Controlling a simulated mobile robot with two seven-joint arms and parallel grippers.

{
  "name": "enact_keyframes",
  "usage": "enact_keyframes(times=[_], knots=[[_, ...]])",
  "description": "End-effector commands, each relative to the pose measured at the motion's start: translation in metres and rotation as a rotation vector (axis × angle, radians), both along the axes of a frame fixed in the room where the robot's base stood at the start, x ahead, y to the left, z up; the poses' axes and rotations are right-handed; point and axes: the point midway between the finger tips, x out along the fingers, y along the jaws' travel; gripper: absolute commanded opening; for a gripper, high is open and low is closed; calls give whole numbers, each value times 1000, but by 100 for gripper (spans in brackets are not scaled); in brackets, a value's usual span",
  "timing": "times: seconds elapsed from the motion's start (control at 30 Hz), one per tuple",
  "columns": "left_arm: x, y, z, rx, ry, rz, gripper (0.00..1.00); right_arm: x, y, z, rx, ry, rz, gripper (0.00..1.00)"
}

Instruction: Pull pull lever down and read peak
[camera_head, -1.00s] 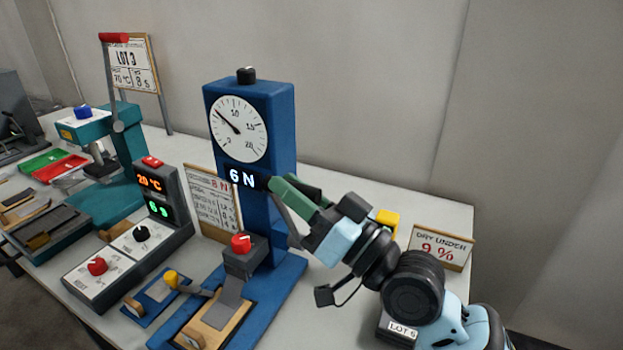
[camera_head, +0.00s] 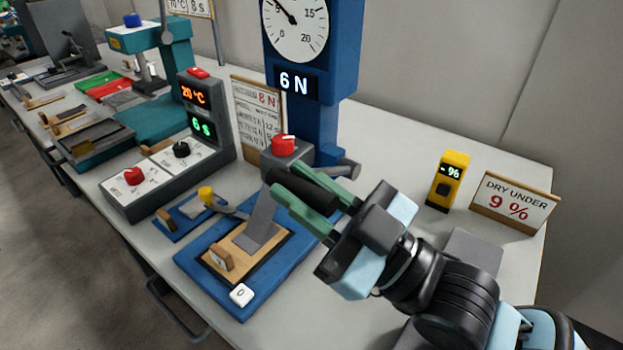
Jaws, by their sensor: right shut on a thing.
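The blue pull tester stands on the bench with a round dial (camera_head: 297,28) on its column (camera_head: 313,130). Its display (camera_head: 296,83) reads 6 N, and the dial needle points up and left. My right gripper (camera_head: 290,180) has green fingers shut on the black grip of the pull lever (camera_head: 303,190), low beside the column. A grey pivot (camera_head: 345,168) shows just behind the fingers. Below the red-knobbed clamp (camera_head: 284,146), a grey strip (camera_head: 262,218) runs down to a wooden plate (camera_head: 240,253) on the blue base. My left gripper is out of view.
A control box (camera_head: 165,170) reads 20 °C and 6 S. A yellow meter (camera_head: 448,182) and a "DRY UNDER 9 %" sign (camera_head: 513,202) stand at the right. Bare bench lies between tester and meter.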

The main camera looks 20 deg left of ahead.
Motion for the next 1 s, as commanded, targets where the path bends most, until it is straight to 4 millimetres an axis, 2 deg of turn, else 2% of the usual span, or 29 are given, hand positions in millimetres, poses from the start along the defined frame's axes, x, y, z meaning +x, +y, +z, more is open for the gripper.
enact_keyframes(times=[0.47, 0.5, 0.63, 1.0], knots=[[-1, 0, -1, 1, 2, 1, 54, -2, 2, -5, -12, -8, 2, 0], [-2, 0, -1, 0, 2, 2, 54, -2, 2, -6, -12, -8, 2, 27], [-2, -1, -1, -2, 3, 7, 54, -2, 1, -5, -10, -8, 1, 43], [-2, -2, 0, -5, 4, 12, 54, -1, 1, 3, -6, -12, 1, 43]])
